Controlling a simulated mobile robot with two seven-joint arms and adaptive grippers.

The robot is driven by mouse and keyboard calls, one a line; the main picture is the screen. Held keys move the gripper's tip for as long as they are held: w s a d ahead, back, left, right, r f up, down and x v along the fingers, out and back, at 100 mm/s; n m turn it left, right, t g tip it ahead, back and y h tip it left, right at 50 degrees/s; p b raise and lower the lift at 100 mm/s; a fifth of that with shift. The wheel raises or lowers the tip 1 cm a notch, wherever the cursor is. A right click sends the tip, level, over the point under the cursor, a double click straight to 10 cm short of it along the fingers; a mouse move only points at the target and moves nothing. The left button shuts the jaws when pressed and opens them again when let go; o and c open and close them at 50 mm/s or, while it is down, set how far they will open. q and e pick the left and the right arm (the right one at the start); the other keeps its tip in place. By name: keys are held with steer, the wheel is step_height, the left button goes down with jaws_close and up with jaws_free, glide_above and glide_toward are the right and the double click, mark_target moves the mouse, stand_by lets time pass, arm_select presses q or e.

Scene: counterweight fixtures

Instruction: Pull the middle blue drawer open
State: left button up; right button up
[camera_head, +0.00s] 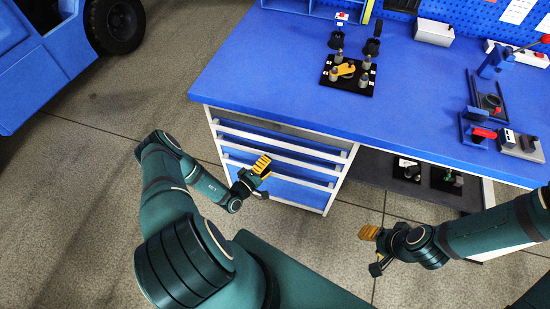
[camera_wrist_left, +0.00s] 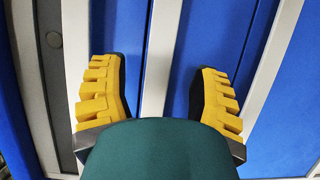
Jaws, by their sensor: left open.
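The blue drawers sit under the left part of the workbench, each with a pale horizontal handle bar. The middle blue drawer (camera_head: 237,154) looks flush with the others, and my gripper hides part of the front. My left gripper (camera_head: 265,179) is open in front of the drawers. In the left wrist view, its yellow fingers (camera_wrist_left: 157,70) stand on either side of a pale handle bar (camera_wrist_left: 161,50), with gaps to both sides. Whether that bar belongs to the middle drawer I cannot tell. My right gripper (camera_head: 369,251) is open and empty, lower right.
The blue workbench top (camera_head: 270,70) overhangs the drawers. A black plate with a yellow part (camera_head: 345,70) and several fixtures stand on it. A dark shelf (camera_head: 375,175) lies right of the drawers. A blue vehicle (camera_head: 45,65) stands far left; the floor before the drawers is clear.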

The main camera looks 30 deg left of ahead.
mark_target(274, 158)
arm_select(q)
steer(key=shift+w+d+b, duration=0.2)
steer(key=shift+w, duration=1.05)
steer(key=shift+w+d+b, duration=0.15)
steer(key=shift+w+b, duration=0.05)
steer(key=shift+w, duration=1)
jaws_close()
